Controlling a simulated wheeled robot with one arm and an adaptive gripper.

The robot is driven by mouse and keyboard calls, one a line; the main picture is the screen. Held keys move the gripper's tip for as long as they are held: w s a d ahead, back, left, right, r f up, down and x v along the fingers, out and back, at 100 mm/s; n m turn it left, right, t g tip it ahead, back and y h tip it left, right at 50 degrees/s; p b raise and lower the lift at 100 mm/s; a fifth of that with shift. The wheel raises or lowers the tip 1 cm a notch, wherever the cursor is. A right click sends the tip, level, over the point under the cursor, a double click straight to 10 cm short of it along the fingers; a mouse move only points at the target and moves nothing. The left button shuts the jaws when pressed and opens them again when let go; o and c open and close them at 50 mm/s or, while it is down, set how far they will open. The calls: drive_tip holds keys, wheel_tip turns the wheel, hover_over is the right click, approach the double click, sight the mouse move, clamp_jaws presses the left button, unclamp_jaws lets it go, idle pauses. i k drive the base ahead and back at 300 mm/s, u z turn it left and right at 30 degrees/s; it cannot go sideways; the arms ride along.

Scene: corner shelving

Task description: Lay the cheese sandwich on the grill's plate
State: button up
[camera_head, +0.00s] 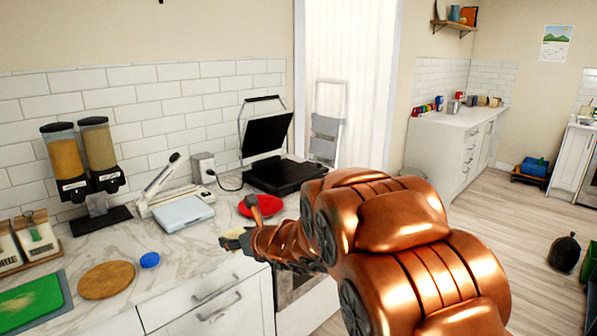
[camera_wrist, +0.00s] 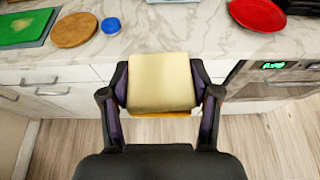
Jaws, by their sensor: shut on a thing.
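The cheese sandwich (camera_wrist: 160,82) is a pale square of bread with an orange edge showing below it in the wrist view. My gripper (camera_wrist: 161,92) is shut on its left and right sides and holds it in front of the counter's front edge. In the head view the sandwich (camera_head: 234,240) is partly hidden, and my gripper (camera_head: 243,241) is small beside it. The grill (camera_head: 286,174) is black, stands at the back right of the counter with its lid up, and its lower plate faces up. The sandwich is apart from it, nearer and to the left.
A red plate (camera_head: 262,207) lies on the counter (camera_head: 190,246) in front of the grill. A pale blue flat item (camera_head: 183,213), two dispensers (camera_head: 82,158), a blue lid (camera_head: 149,260), a round wooden board (camera_head: 106,280) and a green board (camera_head: 30,303) stand further left.

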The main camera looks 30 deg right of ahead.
sight(287, 173)
drive_tip(key=z, duration=0.55)
drive_tip(key=i, duration=1.95)
drive_tip(key=u, duration=0.7)
